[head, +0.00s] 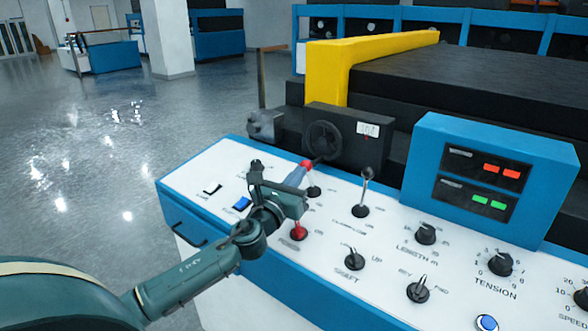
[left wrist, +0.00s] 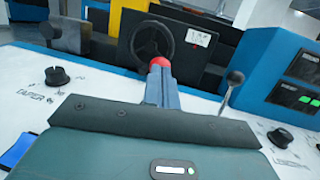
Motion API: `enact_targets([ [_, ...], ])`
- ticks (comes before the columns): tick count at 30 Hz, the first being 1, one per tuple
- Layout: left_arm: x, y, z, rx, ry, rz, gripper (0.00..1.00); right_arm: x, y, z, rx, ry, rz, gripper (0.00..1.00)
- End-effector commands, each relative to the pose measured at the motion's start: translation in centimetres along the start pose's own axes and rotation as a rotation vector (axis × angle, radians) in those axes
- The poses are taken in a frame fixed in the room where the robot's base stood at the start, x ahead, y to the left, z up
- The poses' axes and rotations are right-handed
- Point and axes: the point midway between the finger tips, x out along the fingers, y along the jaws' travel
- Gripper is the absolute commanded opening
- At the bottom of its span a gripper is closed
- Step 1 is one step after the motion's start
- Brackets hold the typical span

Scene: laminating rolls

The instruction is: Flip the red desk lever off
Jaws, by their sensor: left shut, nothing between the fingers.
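The red desk lever stands on the white sloping control panel (head: 268,208). Its red base (head: 299,232) shows below my left gripper, and a red round knob (head: 307,165) shows right at the fingertips. Most of the shaft between them is hidden by my gripper. My left gripper (head: 300,175) is shut and empty, with its fingers pointing at the knob. In the left wrist view the red knob (left wrist: 159,62) peeks out just beyond the closed fingertips (left wrist: 160,74). I cannot tell whether they touch. My right gripper is not in view.
A black handwheel (head: 323,140) is behind.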

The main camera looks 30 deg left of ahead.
Motion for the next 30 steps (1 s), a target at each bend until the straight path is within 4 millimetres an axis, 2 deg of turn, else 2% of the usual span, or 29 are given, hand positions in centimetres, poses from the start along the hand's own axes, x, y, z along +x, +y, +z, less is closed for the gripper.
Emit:
enact_targets([
  [1, 0.4, -0.1, 0.8, -0.005, 0.001, 0.004, 0.00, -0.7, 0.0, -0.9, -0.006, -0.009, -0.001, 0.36],
  [7, 1.9, -0.3, 1.2, -0.005, -0.003, 0.002, 0.00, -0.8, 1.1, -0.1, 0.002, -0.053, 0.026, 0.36],
  [18, 4.7, -0.8, 1.7, -0.005, -0.004, 0.001, 0.00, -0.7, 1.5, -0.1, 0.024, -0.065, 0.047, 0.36],
  [30, 5.9, -0.9, 1.7, -0.004, -0.003, 0.001, 0.00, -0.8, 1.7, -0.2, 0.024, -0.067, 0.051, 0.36],
])
